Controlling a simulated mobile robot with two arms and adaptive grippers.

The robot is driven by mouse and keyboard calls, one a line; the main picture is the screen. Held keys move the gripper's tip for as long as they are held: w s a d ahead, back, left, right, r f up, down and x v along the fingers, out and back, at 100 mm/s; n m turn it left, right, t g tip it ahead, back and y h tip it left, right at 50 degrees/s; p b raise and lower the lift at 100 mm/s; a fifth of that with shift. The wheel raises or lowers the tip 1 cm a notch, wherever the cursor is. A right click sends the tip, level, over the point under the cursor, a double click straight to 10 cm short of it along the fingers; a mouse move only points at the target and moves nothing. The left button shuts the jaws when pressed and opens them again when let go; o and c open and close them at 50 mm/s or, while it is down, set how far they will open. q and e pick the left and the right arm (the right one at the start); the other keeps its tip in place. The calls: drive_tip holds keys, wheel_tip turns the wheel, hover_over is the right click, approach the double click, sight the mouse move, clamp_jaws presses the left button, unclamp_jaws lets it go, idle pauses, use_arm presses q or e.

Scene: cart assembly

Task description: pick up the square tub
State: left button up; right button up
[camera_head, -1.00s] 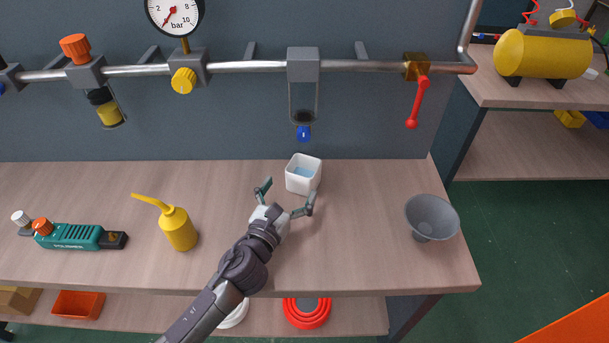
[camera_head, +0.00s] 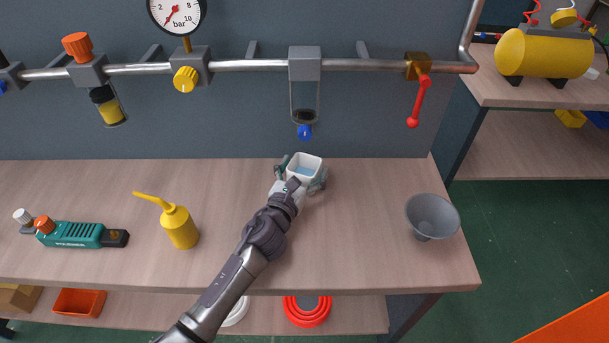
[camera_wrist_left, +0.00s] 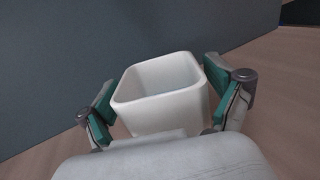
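In the left wrist view the tub (camera_wrist_left: 165,108) fills the space between the green finger pads of the gripper (camera_wrist_left: 163,98). The fingers are spread and very near its walls; I cannot tell if both pads touch. The tub's lower part is partly hidden by the gripper. My right gripper is not in view.
A grey funnel (camera_head: 432,217) stands at the right of the workbench (camera_head: 360,250). A yellow oil can (camera_head: 179,227) and a green tool (camera_head: 75,235) are at the left. Above the tub hangs a bowl with a blue knob (camera_head: 305,131). The bench between tub and funnel is clear.

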use_arm(q)
drive_tip(key=c, duration=0.8)
